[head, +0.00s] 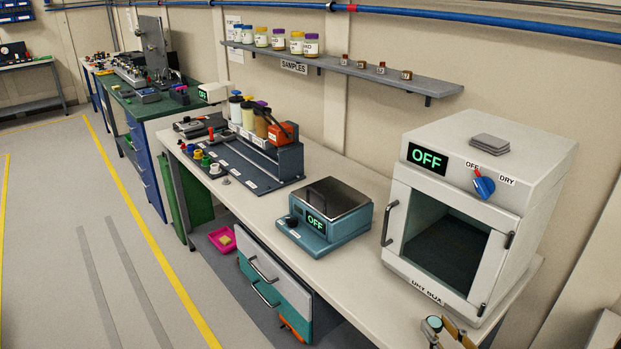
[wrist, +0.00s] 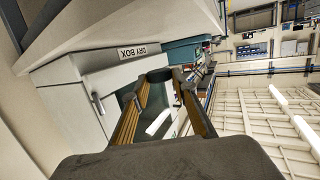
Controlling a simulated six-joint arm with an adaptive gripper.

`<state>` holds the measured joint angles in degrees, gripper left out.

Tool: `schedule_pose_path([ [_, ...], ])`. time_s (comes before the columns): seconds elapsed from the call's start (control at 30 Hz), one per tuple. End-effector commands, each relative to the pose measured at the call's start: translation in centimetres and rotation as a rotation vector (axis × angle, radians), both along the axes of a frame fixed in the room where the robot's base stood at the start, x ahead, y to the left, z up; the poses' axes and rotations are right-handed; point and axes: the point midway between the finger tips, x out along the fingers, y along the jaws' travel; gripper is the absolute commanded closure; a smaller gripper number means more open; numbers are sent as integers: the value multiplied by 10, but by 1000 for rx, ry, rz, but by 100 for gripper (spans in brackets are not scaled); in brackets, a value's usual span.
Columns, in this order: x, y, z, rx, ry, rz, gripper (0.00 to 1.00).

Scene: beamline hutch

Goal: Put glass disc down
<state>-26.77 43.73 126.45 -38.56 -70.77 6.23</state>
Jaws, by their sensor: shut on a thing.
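My gripper (head: 447,331) shows at the bottom edge of the head view, in front of the dry box's lower front. Its fingers are shut on the glass disc (head: 434,324), a small round greenish piece with a dark rim. In the wrist view the disc (wrist: 158,75) shows between the two tan-padded fingertips (wrist: 157,90). The disc is held in the air; its exact height and gap to the bench edge cannot be told. Most of my arm is outside the head view.
The white dry box (head: 548,150) has its dark window facing front and reads OFF. A dark rack board (head: 235,160) with bottles lies further left. Bare bench lies between balance and dry box.

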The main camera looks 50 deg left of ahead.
Motion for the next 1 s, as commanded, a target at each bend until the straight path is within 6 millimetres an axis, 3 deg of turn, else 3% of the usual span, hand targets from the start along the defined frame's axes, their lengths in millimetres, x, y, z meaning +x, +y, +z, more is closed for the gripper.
schedule_pose_path([
  [0.6,-17,119,31,3,-1,-80,90],
  [1.0,-21,166,50,1,0,-203,90],
])
